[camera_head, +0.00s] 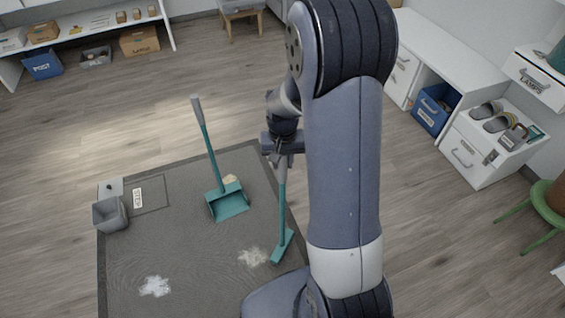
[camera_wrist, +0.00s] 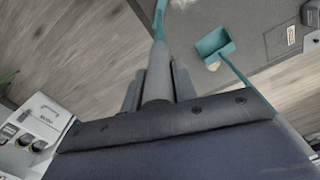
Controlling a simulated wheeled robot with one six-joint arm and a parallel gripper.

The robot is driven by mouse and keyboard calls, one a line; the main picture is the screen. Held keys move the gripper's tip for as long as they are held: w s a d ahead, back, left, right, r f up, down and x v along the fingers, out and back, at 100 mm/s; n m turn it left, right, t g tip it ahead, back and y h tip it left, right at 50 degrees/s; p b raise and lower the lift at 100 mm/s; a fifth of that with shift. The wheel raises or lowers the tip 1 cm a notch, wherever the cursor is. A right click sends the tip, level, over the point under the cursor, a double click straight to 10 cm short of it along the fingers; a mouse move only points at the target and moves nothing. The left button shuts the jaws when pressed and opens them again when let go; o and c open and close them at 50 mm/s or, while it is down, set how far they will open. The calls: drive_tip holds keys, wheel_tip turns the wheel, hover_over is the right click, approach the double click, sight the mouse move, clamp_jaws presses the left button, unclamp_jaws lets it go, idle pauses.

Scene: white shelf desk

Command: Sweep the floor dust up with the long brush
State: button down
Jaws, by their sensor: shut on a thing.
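My gripper (camera_head: 279,150) is shut on the grey upper handle of the long brush, which has a teal shaft and teal head (camera_head: 283,247). The brush hangs nearly upright, its head low at the right edge of the dark mat; I cannot tell if it touches. In the wrist view the grey handle of the long brush (camera_wrist: 157,85) runs between the fingers. A beige dust patch (camera_head: 253,256) lies just left of the brush head. A white dust patch (camera_head: 155,286) lies farther left. A teal long-handled dustpan (camera_head: 228,203) stands on the mat, with a pale patch (camera_head: 231,179) behind it.
A grey bin (camera_head: 110,214) stands at the mat's left edge, near a marked square with a label (camera_head: 138,198). White drawers (camera_head: 484,152) and a green stool (camera_head: 545,205) are at right. Shelves with boxes (camera_head: 140,41) stand at the back left. Bare floor lies between.

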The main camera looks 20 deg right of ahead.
drive_tip(key=shift+r+p, duration=1.9)
drive_tip(key=shift+r, duration=0.8)
drive_tip(key=shift+f, duration=0.1)
